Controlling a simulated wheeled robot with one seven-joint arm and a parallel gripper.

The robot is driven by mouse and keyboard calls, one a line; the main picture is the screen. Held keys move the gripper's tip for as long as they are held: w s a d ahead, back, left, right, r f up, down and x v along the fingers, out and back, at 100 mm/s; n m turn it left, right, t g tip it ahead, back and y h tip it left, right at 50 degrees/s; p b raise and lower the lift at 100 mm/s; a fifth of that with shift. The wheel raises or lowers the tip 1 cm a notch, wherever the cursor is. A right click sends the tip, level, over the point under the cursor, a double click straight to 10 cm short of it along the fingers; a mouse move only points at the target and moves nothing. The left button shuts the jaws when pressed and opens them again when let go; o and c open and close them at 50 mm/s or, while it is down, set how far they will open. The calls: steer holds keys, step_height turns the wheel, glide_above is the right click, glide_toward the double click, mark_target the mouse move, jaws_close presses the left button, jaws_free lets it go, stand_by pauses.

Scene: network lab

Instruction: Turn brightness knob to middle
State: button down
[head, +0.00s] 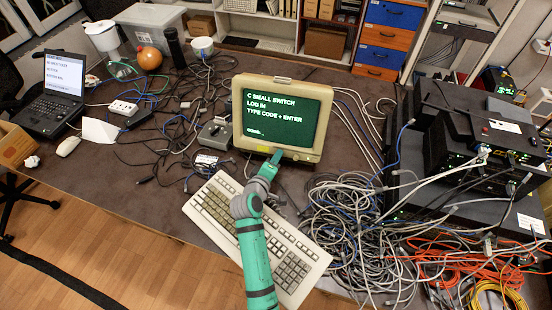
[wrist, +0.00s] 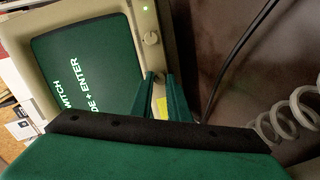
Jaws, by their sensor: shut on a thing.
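A second round knob (wrist: 151,38) sits free on the same bezel, near a green light. I cannot read any knob label or the gripped knob's pointer.
A beige keyboard (head: 212,207) lies below my arm. A grey switch box (head: 215,134) stands left of the monitor. Tangled cables (head: 345,225) cover the desk to the right, beside stacked network gear (head: 450,130). A coiled cord (wrist: 293,115) shows in the wrist view.

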steer(key=n, duration=0.5)
steer(key=shift+n+t, duration=0.3)
steer(key=n, duration=0.5)
steer(key=shift+f+n, duration=0.1)
steer(key=shift+n, duration=0.2)
steer(key=c, duration=1.7)
jaws_free()
steer(key=v, duration=1)
steer(key=shift+s+a+f, duration=0.2)
steer(key=shift+s, duration=0.25)
